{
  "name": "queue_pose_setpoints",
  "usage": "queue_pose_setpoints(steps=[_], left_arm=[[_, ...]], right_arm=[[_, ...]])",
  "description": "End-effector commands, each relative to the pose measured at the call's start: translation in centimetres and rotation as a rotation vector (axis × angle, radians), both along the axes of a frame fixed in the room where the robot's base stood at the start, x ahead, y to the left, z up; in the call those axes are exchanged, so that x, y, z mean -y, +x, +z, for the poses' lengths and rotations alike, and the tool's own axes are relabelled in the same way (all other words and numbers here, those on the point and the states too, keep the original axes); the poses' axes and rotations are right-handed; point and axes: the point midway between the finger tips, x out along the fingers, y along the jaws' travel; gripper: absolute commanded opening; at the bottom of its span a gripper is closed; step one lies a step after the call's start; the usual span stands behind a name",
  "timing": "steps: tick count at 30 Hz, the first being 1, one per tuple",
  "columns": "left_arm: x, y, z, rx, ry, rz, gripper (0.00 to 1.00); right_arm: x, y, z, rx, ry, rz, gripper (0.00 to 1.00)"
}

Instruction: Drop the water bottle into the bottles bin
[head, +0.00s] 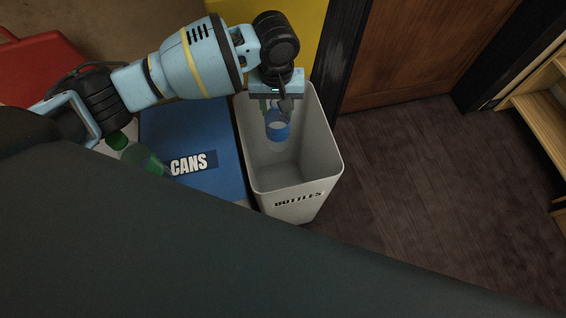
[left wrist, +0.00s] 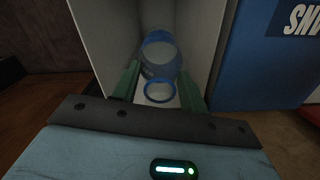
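The clear and blue water bottle (head: 278,128) is inside the mouth of the pale grey bottles bin (head: 330,160), which is labelled BOTTLES. My left gripper (head: 276,104) points down over the back of this bin, its fingers on either side of the bottle. In the left wrist view the bottle (left wrist: 160,62) sits centred between the two green fingers (left wrist: 160,82), which appear to hold its sides near their tips. The bin walls (left wrist: 205,35) rise around it. The bin floor is mostly hidden there. My right gripper is not in view.
A blue bin labelled CANS (head: 195,130) stands directly left of the bottles bin. A yellow bin (head: 300,25) is behind, and a red one (head: 45,60) is at far left. Green bottle-like objects (head: 145,158) lie left of the CANS label. The floor (head: 430,170) at right is clear.

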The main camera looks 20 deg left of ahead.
Motion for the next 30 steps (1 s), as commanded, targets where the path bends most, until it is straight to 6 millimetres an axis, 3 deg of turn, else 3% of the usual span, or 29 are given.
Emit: queue_pose_setpoints(steps=[1, 6, 16, 30], left_arm=[[0.0, 0.0, 0.0, 0.0, 0.0, 0.0, 0.48], [0.0, 0.0, 0.0, 0.0, 0.0, 0.0, 0.68], [0.0, 0.0, 0.4, 0.0, -0.001, 0.0, 0.68], [0.0, 0.0, 7.0, 0.002, -0.002, 0.0, 0.68]], right_arm=[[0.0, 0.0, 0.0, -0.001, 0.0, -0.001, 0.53], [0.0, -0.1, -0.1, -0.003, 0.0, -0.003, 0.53], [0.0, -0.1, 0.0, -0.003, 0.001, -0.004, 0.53], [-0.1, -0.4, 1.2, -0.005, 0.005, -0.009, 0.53]])
